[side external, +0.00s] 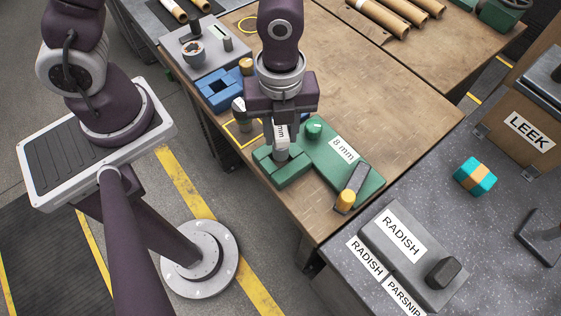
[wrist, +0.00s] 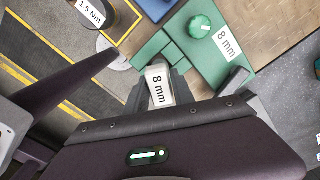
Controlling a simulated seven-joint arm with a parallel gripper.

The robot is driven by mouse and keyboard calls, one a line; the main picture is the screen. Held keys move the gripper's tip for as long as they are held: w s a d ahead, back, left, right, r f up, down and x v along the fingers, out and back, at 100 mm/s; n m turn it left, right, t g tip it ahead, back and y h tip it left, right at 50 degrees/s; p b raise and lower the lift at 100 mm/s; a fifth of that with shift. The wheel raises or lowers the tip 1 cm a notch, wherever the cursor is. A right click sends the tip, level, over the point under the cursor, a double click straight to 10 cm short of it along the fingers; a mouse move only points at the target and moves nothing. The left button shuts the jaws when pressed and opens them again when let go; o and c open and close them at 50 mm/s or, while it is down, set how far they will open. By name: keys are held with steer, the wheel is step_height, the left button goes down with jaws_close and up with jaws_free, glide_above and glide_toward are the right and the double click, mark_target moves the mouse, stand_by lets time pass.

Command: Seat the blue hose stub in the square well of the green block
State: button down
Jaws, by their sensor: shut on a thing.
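My gripper (side external: 281,140) points down over the green block (side external: 292,181), its jaws shut on a pale grey-white stub (side external: 281,152) labelled "8 mm". The stub also shows between the fingers in the wrist view (wrist: 158,82). I see no blue on it. Its lower end is at or just over the middle of the green block; I cannot tell whether it is inside the well. The green block shows as raised pieces around that spot, also in the wrist view (wrist: 152,47). The well's opening is hidden by the stub and fingers.
A green plate (side external: 322,157) labelled "8 mm", with a round knob (side external: 314,127), adjoins the block. A blue block (side external: 218,91) with a square opening lies behind left. The wooden bench (side external: 390,110) is clear to the right.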

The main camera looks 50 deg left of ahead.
steer(key=shift+f, duration=1.85)
stand_by(1.2)
steer(key=c, duration=1)
jaws_free()
steer(key=shift+r, duration=0.1)
step_height(320, 180, up, 7)
steer(key=shift+f, duration=0.1)
